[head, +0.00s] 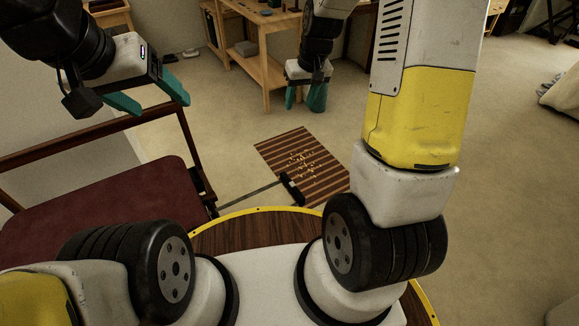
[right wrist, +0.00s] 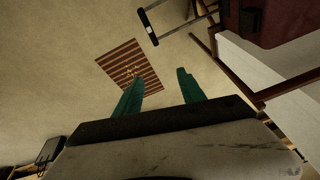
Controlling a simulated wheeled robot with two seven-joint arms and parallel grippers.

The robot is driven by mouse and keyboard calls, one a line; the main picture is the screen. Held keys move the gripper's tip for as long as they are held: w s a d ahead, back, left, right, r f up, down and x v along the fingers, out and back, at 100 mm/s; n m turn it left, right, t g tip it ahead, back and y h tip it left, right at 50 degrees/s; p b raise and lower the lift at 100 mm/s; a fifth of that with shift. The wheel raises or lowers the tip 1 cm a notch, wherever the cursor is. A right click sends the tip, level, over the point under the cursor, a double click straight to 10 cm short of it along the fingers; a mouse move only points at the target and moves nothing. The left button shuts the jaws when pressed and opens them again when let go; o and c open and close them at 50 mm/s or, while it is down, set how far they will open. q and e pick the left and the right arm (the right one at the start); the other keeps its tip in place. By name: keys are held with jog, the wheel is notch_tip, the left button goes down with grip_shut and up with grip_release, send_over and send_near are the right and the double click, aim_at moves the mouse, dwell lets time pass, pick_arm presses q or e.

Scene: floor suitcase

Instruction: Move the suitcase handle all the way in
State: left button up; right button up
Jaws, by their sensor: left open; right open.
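The suitcase handle has a short dark grip (head: 292,189) low over the floor, near the round edge of my base. A thin rod runs from it toward the lower left in the head view. In the right wrist view the grip (right wrist: 148,26) shows at the top, with rods running to the right.
A striped brown mat (head: 325,180) with small pale bits lies on the floor by the handle. A wooden table (head: 267,70) stands at the back. The carpet at right is clear.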

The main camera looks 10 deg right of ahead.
jog(key=n+g, duration=0.1)
send_over(297, 191)
jog(key=w, duration=0.3)
notch_tip(297, 191, down, 16)
jog(key=f, duration=0.1)
jog(key=shift+n+g+h, duration=0.7)
jog(key=shift+g, duration=0.2)
jog(key=s+f, duration=0.1)
jog(key=f, duration=0.8)
jog(key=s+f, duration=0.1)
jog(key=f, duration=0.8)
jog(key=s+f, duration=0.1)
jog(key=f, duration=0.8)
jog(key=shift+c, duration=0.5)
jog(key=shift+r, duration=0.1)
grip_shut()
